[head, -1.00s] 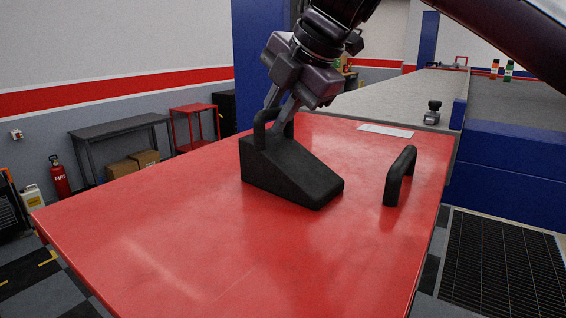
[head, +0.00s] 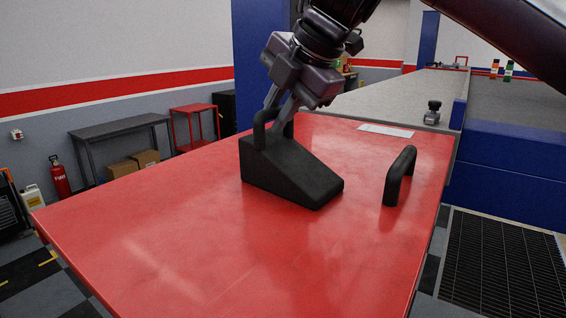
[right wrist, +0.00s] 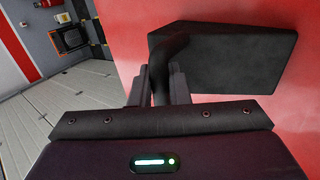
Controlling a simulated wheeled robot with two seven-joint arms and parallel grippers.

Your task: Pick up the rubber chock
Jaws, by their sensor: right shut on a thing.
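The rubber chock (head: 292,172) is a black wedge with a loop handle on its tall end. It sits on the red table top (head: 150,240) in the head view. My right gripper (head: 277,112) comes down from above and is shut on the chock's handle. In the right wrist view the fingers (right wrist: 160,88) close around the handle, and the chock's dark body (right wrist: 230,58) lies beyond them. The chock appears to rest on the table. My left gripper is not in view.
A separate black handle (head: 399,176) stands on the table to the right of the chock. A white sheet (head: 386,130) lies near the back edge. A small dark object (head: 432,113) stands on the grey surface behind. The front and left of the table are clear.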

